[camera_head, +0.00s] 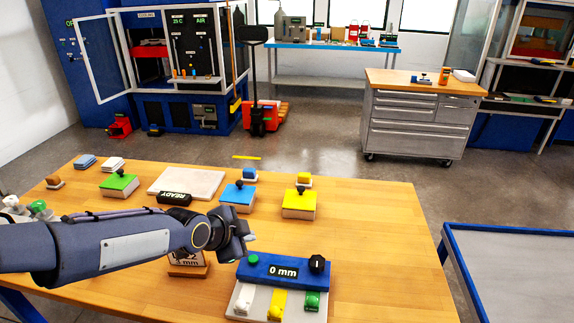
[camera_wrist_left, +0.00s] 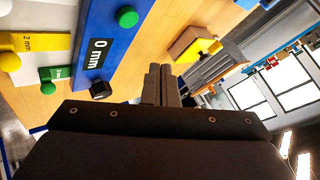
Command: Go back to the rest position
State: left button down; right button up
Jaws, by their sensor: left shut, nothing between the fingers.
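My left arm comes in from the left in the head view and reaches over the wooden table. My left gripper (camera_head: 240,238) is above the table, just behind the blue bar marked 0 mm (camera_head: 283,271). In the left wrist view my left gripper's fingers (camera_wrist_left: 160,84) are together with nothing between them. The blue bar also shows there (camera_wrist_left: 105,40), to the left of the fingers and apart from them. My right gripper is in neither view. The arm partly hides a small stand with a card (camera_head: 188,263).
On the wooden table (camera_head: 370,230) are a green block (camera_head: 119,186), a blue block (camera_head: 238,196), a yellow block (camera_head: 299,205), a pale plate (camera_head: 187,182) and a READY sign (camera_head: 174,198). White, yellow and green gauges lie in front of the bar. The table's right side is clear.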

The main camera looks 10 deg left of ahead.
pick_arm(q)
jog(key=s+a+n+g, duration=0.1)
jog(key=s+a+n, duration=0.1)
jog(key=s+n, duration=0.6)
jog(key=s+a+r+n+g, duration=0.1)
jog(key=s+a+n, duration=0.2)
jog(key=s+n, duration=0.5)
jog(key=s, duration=1.1)
jog(key=shift+g, duration=0.3)
jog(key=shift+a, duration=0.1)
dwell(0.8)
